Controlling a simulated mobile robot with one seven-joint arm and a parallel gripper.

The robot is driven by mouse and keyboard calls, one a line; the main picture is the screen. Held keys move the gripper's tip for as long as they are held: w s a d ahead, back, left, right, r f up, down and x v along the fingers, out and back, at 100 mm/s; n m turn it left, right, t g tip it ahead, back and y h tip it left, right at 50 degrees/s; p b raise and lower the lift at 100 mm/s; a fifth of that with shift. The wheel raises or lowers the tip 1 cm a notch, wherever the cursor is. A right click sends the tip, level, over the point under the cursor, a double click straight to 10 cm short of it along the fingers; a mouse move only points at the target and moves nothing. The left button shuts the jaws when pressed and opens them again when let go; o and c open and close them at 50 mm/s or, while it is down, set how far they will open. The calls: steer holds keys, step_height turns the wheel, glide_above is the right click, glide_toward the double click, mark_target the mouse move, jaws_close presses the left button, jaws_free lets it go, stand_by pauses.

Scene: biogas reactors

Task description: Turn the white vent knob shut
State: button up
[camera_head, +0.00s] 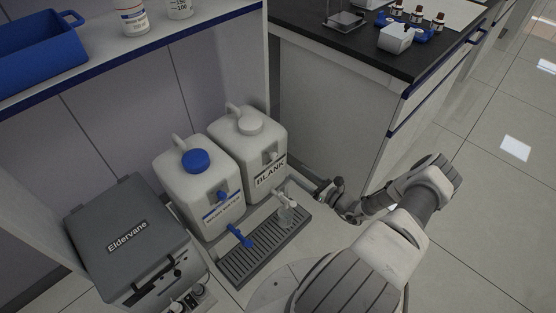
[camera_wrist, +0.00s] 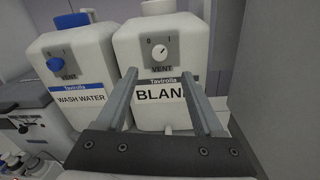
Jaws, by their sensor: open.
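The white vent knob (camera_wrist: 159,52) is on a grey plate marked 0 and 1, above the word VENT, on the front of the white BLANK canister (camera_wrist: 130,50). Its mark seems to lean toward the 1, but is too small to be sure. In the head view the BLANK canister (camera_head: 227,132) stands at the back, its knob small on the front. My gripper (camera_wrist: 159,78) is open and empty. Its fingers point at the canister, one each side of the label, with the tips a little below the knob and apart from it.
A WASH WATER canister (camera_head: 198,185) with a blue cap and blue vent knob (camera_wrist: 55,64) stands to the left. A grey drip tray (camera_head: 262,247) with a blue tap above it lies in front. A grey Eldervane box (camera_head: 128,235) is further left. A black-topped bench (camera_head: 375,60) stands behind.

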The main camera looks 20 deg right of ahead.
mark_target(276, 157)
steer(key=b+x, duration=0.2)
steer(key=x, duration=0.9)
steer(key=shift+w+a, duration=0.1)
jaws_close()
